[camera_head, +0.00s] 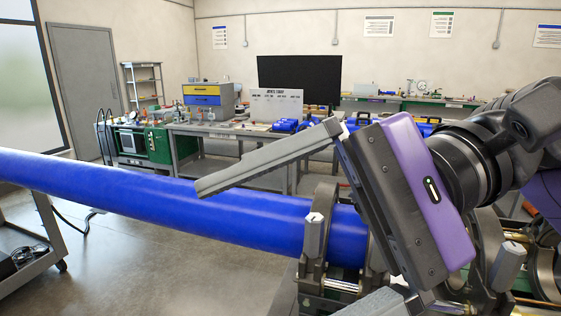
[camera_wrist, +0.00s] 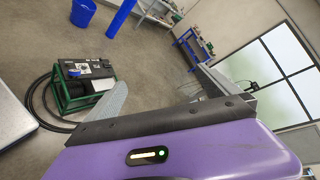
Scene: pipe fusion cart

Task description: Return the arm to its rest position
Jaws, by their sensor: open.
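My gripper (camera_head: 290,245) is large in the head view, right of centre, with a purple and dark grey body. Its jaws are wide open and nothing is between them. One long grey finger points left across the front of the blue pipe (camera_head: 150,195); the other is cut off by the bottom edge. My arm comes in from the right edge, bent and raised in front of the pipe clamps (camera_head: 313,245). Whether the gripper touches the pipe or clamps cannot be told. The wrist view shows the purple gripper body along the bottom, tilted against the room.
The blue pipe runs from the left edge into the clamps. A workbench (camera_head: 230,131) with several tools stands behind. A trolley (camera_head: 30,240) is at far left. The wrist view shows a green-framed unit (camera_wrist: 85,85) with black hoses and a blue bin (camera_wrist: 83,13) on open floor.

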